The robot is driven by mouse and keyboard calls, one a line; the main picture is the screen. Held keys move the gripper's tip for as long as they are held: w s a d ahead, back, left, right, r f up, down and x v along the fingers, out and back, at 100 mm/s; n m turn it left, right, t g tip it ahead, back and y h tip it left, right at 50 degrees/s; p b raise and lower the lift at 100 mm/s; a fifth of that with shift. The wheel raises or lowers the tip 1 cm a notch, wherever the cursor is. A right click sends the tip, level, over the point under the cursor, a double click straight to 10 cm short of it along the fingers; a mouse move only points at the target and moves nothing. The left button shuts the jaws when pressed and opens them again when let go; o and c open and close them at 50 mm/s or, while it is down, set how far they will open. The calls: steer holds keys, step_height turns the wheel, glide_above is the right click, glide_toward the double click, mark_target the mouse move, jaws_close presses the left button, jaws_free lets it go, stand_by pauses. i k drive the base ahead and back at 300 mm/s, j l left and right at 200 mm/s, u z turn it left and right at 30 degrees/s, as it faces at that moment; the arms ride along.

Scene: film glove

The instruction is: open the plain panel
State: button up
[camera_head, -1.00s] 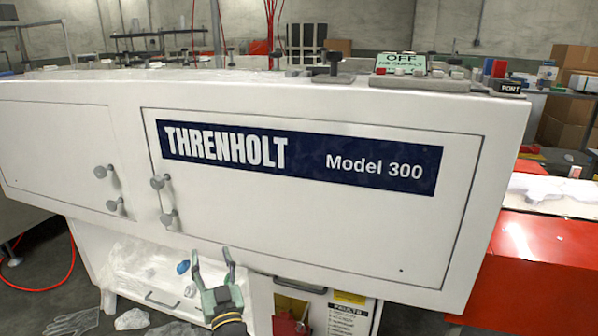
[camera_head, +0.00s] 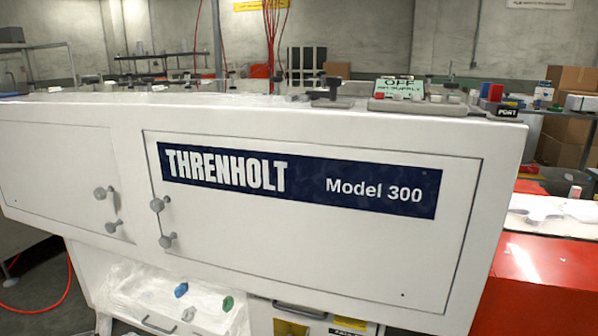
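The plain panel (camera_head: 52,165) is the unlabelled white door at the left of the machine's front. It lies flush and looks closed. Two grey knobs, an upper one (camera_head: 101,193) and a lower one (camera_head: 115,226), sit near its right edge. Its left edge runs close to the picture's edge. To its right is the labelled panel (camera_head: 330,265), with a dark blue THRENHOLT Model 300 sign (camera_head: 300,181) and its own two grey knobs (camera_head: 157,205) at its left edge. It also looks closed. My gripper is not in view now.
Below the panels is a drawer front (camera_head: 150,305) draped in clear film, with small blue (camera_head: 181,289) and green (camera_head: 228,303) pieces on it. A red unit (camera_head: 545,275) stands at the right. A control box (camera_head: 405,103) and fittings line the machine's top.

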mark_target(54, 171)
steer(key=u, duration=1.25)
steer(key=i+j+u, duration=0.2)
steer(key=i+j, duration=0.15)
steer(key=i+j+u, duration=0.2)
steer(key=i, duration=0.35)
steer(key=j, duration=0.1)
